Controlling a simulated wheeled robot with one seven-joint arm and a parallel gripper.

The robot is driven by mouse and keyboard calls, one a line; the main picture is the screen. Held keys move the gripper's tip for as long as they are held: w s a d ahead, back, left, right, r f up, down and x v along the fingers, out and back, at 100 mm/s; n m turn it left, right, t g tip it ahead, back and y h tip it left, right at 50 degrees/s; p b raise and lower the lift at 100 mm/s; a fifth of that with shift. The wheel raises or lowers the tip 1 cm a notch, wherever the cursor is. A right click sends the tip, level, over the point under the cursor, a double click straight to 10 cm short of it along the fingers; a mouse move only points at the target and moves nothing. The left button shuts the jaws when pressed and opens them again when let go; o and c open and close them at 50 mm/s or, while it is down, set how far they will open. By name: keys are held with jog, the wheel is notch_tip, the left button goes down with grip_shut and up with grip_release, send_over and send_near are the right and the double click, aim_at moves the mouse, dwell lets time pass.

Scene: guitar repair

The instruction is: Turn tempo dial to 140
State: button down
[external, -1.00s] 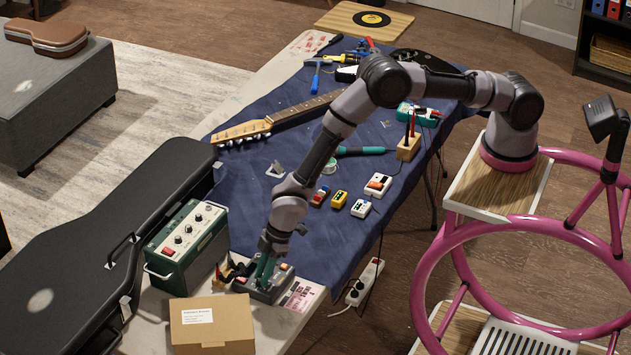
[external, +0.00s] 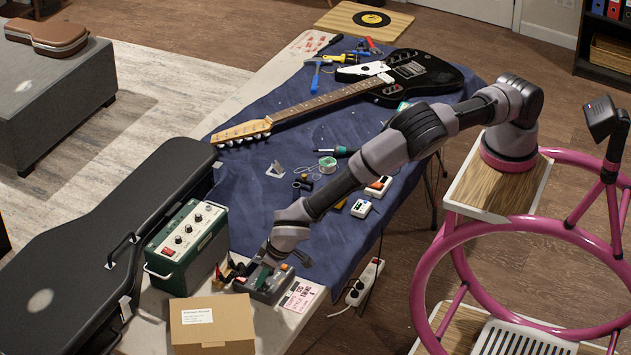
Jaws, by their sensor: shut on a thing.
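A small grey box-shaped device (external: 268,288) lies near the front end of the workbench, between the green amplifier and the bench's right edge. It appears to be the one bearing the tempo dial. My gripper (external: 262,265) reaches down to the top of this device from the upper right, with the wrist tilted over. Its fingers are shut at the device's top, on what seems to be the dial. The dial and its markings are too small and too covered by the fingers to read.
A green amplifier (external: 187,240) stands close on the left. A cardboard box (external: 212,325) is in front. A black guitar case (external: 95,235) lies further left. Small pedals, including a white one (external: 361,208), and a guitar (external: 325,100) lie on the blue cloth.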

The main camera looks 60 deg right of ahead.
jog(key=shift+a+m+h, duration=0.15)
jog(key=shift+m+h, duration=0.55)
jog(key=shift+m, duration=1.2)
jog(key=c, duration=0.7)
grip_release()
jog(key=v, duration=1)
jog(key=shift+a+r, duration=0.1)
jog(key=shift+r, duration=0.25)
